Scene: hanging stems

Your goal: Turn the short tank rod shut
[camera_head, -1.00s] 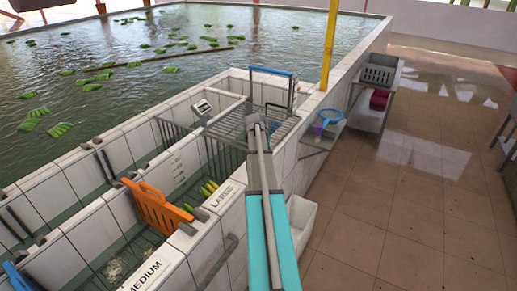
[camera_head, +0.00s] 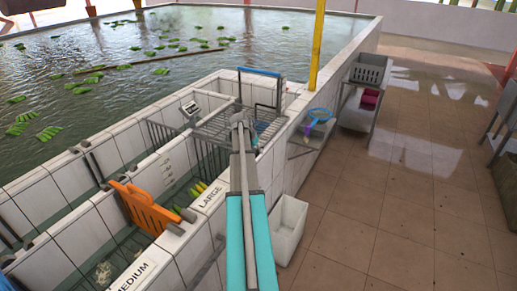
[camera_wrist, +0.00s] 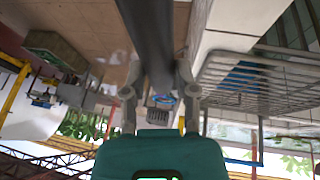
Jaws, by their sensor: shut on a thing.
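A long grey rod (camera_head: 245,190) runs down the head view in front of my teal arm, its far end over a wire rack. My gripper (camera_head: 240,118) is at that far end, small and hard to make out. In the wrist view, which is upside down, a thick dark rod (camera_wrist: 147,40) passes between the fingers of my gripper (camera_wrist: 155,85). The gripper is shut on it. The rod's grip point is partly blurred, and its turned angle cannot be told.
Tiled tanks with an orange divider (camera_head: 145,208) lie to the left. A wire rack (camera_head: 262,127) is just beyond the gripper. A yellow post (camera_head: 318,45) stands beyond it. A white bin (camera_head: 288,228) and a shelf cart (camera_head: 362,90) are to the right. Floor (camera_head: 400,200) there is clear.

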